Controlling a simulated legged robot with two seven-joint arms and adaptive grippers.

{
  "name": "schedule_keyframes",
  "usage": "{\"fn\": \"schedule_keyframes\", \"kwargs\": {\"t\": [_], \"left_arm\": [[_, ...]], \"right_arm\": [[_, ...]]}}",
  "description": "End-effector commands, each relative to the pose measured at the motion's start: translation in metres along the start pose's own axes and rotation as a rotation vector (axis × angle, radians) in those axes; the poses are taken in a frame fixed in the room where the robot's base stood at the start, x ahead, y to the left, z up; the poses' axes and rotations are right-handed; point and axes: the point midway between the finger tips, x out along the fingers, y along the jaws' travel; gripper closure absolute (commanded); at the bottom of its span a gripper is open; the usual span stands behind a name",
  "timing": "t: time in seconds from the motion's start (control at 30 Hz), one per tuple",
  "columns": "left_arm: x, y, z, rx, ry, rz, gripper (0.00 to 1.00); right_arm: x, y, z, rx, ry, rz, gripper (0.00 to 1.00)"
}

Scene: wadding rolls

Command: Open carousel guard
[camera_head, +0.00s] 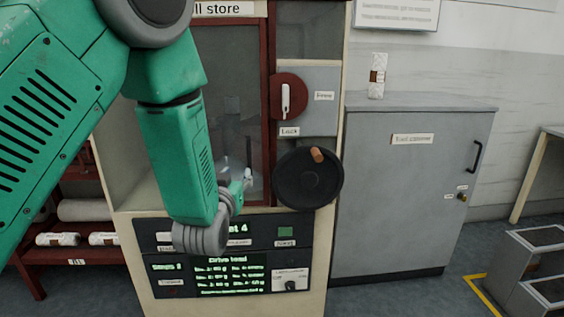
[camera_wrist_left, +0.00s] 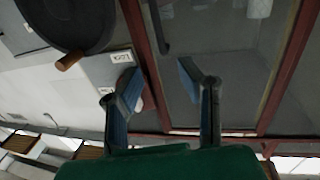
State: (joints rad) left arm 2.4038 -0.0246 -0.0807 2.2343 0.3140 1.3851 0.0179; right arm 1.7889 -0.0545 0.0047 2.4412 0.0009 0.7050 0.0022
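The carousel guard is a red-framed glass door (camera_head: 229,80) on the cream cabinet; it looks shut. It also shows in the left wrist view (camera_wrist_left: 235,75), with a dark bar handle (camera_wrist_left: 162,35) near one red post. A white lever (camera_head: 286,98) stands upright on a red disc beside the door, above a "Lock" label (camera_head: 290,131). My left gripper (camera_head: 243,183) is in front of the lower door, left of the black handwheel (camera_head: 300,185). In the left wrist view its two blue-padded fingers (camera_wrist_left: 160,85) are apart with nothing held between them. My right gripper is not in view.
A control panel (camera_head: 270,235) lies below. A grey cupboard (camera_head: 400,190) with a wrapped roll (camera_head: 377,76) on top stands to the right. Red shelves (camera_head: 75,255) with rolls are at left.

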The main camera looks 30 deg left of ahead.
Motion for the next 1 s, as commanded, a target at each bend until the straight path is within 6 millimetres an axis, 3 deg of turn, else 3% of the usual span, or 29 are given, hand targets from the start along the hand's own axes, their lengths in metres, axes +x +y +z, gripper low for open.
{"fn": "schedule_keyframes", "kwargs": {"t": [0.17,0.5,0.7,1.0], "left_arm": [[0.017,-0.001,-0.002,-0.003,0.008,-0.003,0.68],[0.088,-0.002,0.0,-0.003,0.006,-0.002,0.68],[0.121,-0.002,0.0,-0.001,0.004,-0.002,0.68],[0.138,-0.002,-0.001,-0.001,0.004,-0.001,0.68]], "right_arm": [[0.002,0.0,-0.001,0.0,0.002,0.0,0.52],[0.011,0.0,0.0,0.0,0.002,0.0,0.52],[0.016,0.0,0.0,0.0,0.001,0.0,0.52],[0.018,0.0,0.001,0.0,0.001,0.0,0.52]]}}
